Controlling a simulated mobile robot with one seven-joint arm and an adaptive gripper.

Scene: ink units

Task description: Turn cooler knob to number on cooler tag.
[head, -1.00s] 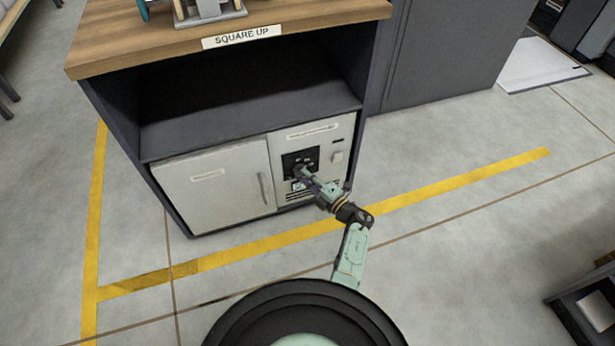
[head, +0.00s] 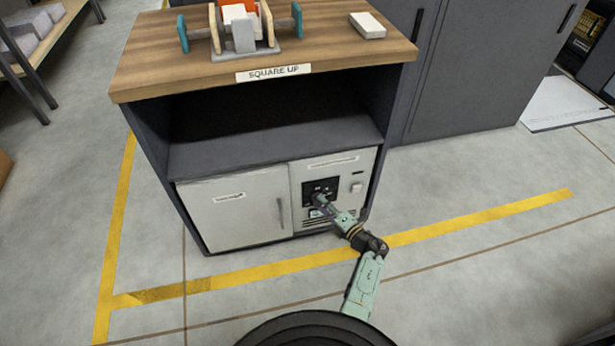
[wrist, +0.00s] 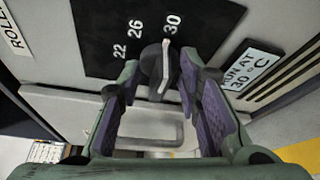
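The cooler knob (wrist: 153,62) is a dark round knob with a pale pointer line, on a black dial plate (wrist: 103,35) marked 22, 26 and 30. In the wrist view the line's upper end points at about 30. In the head view my gripper (head: 319,200) is at the dial plate and hides the knob.
The cooler's white door (head: 235,210) is shut, left of the panel. A light switch-like button (head: 356,188) sits right of the dial. A wooden bench top (head: 150,75) overhangs above an open dark shelf. Floor in front is clear, with yellow tape (head: 480,214).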

